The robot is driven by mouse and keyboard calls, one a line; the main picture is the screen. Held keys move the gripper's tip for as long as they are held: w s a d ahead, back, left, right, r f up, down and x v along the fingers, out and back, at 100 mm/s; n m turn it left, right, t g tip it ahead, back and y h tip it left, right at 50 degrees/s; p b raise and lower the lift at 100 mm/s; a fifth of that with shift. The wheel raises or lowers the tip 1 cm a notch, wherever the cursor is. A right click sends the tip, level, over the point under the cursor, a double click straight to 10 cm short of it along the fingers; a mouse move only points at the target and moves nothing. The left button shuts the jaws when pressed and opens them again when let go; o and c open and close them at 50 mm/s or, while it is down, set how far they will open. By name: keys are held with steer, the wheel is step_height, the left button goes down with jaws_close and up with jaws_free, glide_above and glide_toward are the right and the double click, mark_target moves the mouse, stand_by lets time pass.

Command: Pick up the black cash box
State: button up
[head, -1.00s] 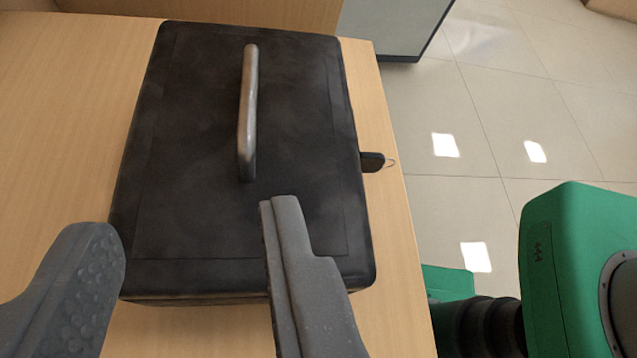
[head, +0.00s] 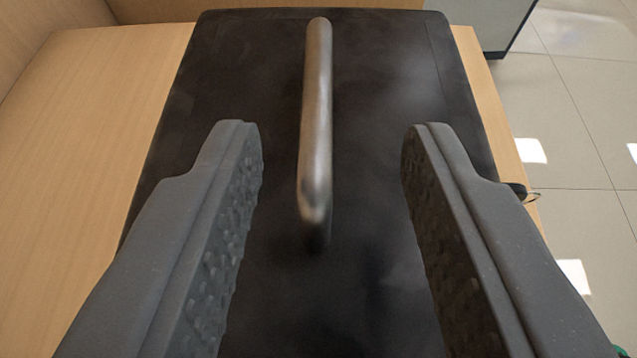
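The black cash box (head: 270,100) lies flat on the wooden counter, its dark lid filling the middle of the view. A silver bar handle (head: 317,120) stands up from the lid and runs away from me. My gripper (head: 328,135) is open above the lid. One finger is left of the handle and the other right of it, with a clear gap on both sides. Neither finger appears to touch the handle. The near edge of the box is hidden below the fingers and the frame.
The wooden counter (head: 90,130) has bare room left of the box. A wooden panel (head: 40,35) rises at the far left. A small dark latch with a wire loop (head: 524,193) sticks out on the box's right side. Right of the counter edge is tiled floor (head: 590,100), with a grey cabinet (head: 492,22) behind.

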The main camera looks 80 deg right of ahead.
mark_target(314, 130)
steer(key=x, duration=0.5)
steer(key=shift+w+a+f, duration=0.1)
steer(key=shift+w+f, duration=0.05)
steer(key=shift+w, duration=0.1)
jaws_close()
stand_by(1.2)
